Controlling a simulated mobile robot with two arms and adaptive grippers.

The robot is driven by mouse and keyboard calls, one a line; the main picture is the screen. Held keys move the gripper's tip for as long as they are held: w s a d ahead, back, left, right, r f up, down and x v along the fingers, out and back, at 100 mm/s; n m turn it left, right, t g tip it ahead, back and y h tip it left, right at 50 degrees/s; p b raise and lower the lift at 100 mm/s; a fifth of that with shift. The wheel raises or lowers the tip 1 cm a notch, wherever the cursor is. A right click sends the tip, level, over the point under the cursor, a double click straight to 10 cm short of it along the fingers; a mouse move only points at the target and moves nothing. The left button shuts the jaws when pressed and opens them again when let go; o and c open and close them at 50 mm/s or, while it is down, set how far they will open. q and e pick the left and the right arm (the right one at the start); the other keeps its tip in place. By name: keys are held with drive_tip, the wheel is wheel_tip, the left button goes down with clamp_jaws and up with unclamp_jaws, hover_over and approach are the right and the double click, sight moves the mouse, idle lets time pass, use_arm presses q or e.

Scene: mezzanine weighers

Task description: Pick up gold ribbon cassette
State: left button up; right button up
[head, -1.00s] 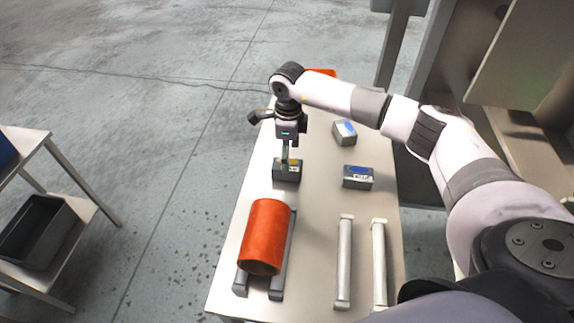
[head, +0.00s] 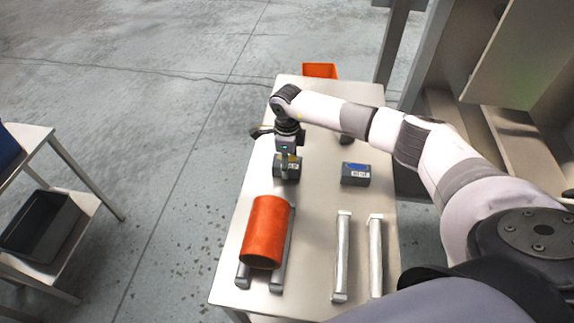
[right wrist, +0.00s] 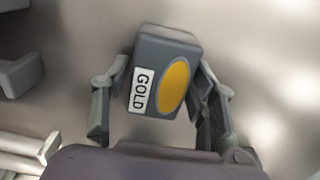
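The gold ribbon cassette (head: 294,173) is a small dark grey block on the table, partly hidden under my right gripper (head: 286,157) in the head view. In the right wrist view the cassette (right wrist: 150,108) shows a white GOLD label and a yellow oval, and sits turned between the fingers. My right gripper (right wrist: 162,82) is open, with one finger on each side of the cassette and very close to it; contact is not clear. My left gripper is not in view.
A blue-marked cassette (head: 355,174) lies to the right; another (head: 346,140) is mostly hidden behind my arm. An orange roll (head: 265,232) rests on a cradle in front, beside two empty pale rails (head: 342,258). An orange bin (head: 320,70) is beyond the table's far end.

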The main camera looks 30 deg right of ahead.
drive_tip(key=c, duration=0.8)
drive_tip(key=shift+c, duration=0.2)
drive_tip(key=shift+r, duration=0.15)
